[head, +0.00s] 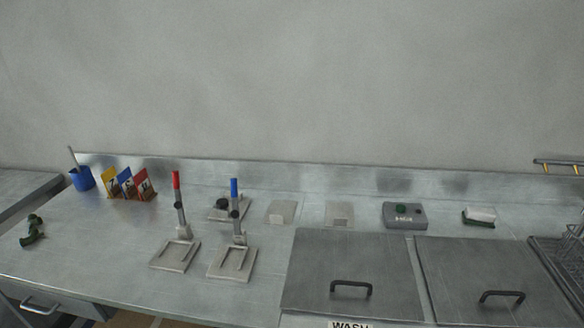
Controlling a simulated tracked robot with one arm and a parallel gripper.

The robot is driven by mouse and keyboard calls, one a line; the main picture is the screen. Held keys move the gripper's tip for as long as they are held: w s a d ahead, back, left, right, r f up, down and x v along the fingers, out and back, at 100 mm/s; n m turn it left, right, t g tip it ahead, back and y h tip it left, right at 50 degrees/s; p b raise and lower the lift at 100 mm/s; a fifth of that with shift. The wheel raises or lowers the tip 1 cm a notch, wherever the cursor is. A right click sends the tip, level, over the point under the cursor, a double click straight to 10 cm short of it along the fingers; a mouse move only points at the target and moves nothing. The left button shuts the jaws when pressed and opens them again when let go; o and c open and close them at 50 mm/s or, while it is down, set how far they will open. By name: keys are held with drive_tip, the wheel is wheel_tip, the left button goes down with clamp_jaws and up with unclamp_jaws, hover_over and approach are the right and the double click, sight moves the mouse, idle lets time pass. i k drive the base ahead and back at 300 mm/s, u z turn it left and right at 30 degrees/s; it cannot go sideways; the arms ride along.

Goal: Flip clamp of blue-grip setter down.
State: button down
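The blue-grip setter (239,238) stands on the metal bench near the middle of the picture. Its blue-tipped clamp lever (234,188) points straight up. Its flat, framed base plate (232,263) lies in front of the lever and looks empty. To its left stands a like setter with a red grip (176,180), its lever also upright and its base plate (175,255) also bare. My gripper is not in view.
A blue cup (82,179), coloured cards in a holder (133,188) and a dark green object (33,230) are at left. Behind the setters sits a plate with a dark round piece (222,202). At right are a grey box (404,215) and lidded tanks (347,270).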

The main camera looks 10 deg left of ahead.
sight(235, 214)
drive_tip(key=u, duration=0.1)
drive_tip(key=i, duration=1.25)
drive_tip(key=u, duration=0.5)
